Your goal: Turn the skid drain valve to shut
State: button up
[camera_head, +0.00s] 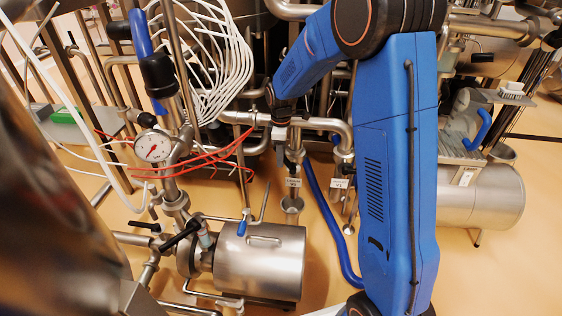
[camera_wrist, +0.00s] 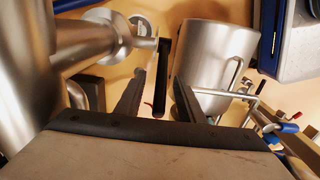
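In the wrist view a straight black lever handle (camera_wrist: 163,78) lies between the two fingers of my gripper (camera_wrist: 159,82). The fingers are open, with a gap visible on each side of the handle. The handle's upper end is by a bright metal pipe fitting (camera_wrist: 145,43). I cannot tell from the frames which way is shut.
A steel cylinder (camera_wrist: 213,55) stands right of the handle in the wrist view, with a large steel pipe (camera_wrist: 85,42) to the left. Blue-tipped levers (camera_wrist: 289,128) are at lower right. In the head view a pressure gauge (camera_head: 152,147) and red cables (camera_head: 215,155) crowd the left.

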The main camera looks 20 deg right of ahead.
jog(key=shift+f, duration=1.4)
grip_shut()
jog(key=shift+a, duration=0.1)
notch_tip(320, 180, down, 7)
jog(key=a+g+h, duration=0.1)
jog(key=g+h, duration=0.3)
jog(key=h, duration=0.7)
jog(key=shift+w+r+g+h, duration=0.15)
jog(key=shift+w+g+h, duration=0.1)
jog(key=shift+g+h, duration=0.15)
